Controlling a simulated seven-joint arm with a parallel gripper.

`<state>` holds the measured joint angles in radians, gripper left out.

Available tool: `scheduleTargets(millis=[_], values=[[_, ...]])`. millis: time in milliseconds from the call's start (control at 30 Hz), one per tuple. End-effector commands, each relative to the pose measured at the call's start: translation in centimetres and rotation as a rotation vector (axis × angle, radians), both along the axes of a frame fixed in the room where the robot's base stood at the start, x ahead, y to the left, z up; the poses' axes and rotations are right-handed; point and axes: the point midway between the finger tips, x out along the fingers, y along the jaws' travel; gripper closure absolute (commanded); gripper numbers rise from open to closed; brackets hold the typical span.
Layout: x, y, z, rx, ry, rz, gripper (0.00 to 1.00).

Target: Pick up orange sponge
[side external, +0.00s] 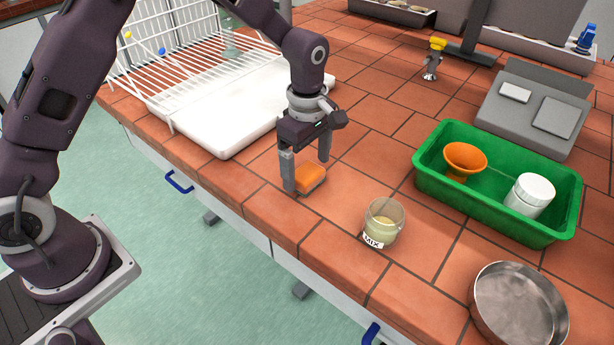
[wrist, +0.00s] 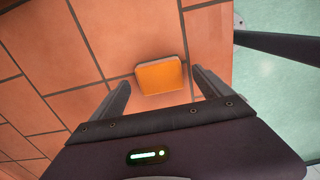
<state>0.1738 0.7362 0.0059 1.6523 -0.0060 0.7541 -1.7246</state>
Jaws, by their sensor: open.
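The orange sponge (side external: 311,177) lies flat on the tiled bench near its front edge. It is a small block with an orange top and a paler side. In the side external view my gripper (side external: 307,175) is low over the bench, with its fingers on either side of the sponge. In the wrist view the sponge (wrist: 160,76) sits ahead of and between the two spread fingers of my gripper (wrist: 162,84). Gaps show on both sides there, so the fingers are open and hold nothing.
A glass beaker labelled MIX (side external: 383,223) stands to the right of the sponge. Beyond it are a green tray (side external: 497,212) with an orange funnel and a white jar, and a metal pan (side external: 518,306). A white rack tray (side external: 225,128) lies behind left. The bench's front edge is close.

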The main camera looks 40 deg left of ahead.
Motion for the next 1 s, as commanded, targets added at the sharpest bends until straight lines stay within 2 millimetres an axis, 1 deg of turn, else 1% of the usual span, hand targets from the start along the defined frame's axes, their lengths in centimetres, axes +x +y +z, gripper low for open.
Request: scheduleTargets(millis=[33, 133, 367, 400, 467, 600, 700, 900, 967, 1000], values=[[-0.1, 0.1, -0.9, 0.0, 0.003, 0.001, 0.11], [0.0, 0.0, -2.0, 0.0, 0.001, 0.0, 0.11], [0.0, 0.0, -2.2, 0.0, -0.002, -0.001, 0.11], [0.0, 0.0, -2.2, 0.0, -0.002, -0.001, 0.19], [0.0, 0.0, -2.2, 0.0, -0.002, -0.001, 0.31], [0.0, 0.0, -2.2, 0.0, -0.002, -0.001, 0.58], [0.0, 0.0, -2.2, 0.0, -0.002, -0.001, 0.76], [0.0, 0.0, -2.0, 0.0, -0.002, -0.001, 0.76], [0.1, 0.0, -1.3, 0.0, -0.005, -0.001, 0.76], [0.1, 0.0, -0.6, 0.0, -0.006, -0.001, 0.76]])
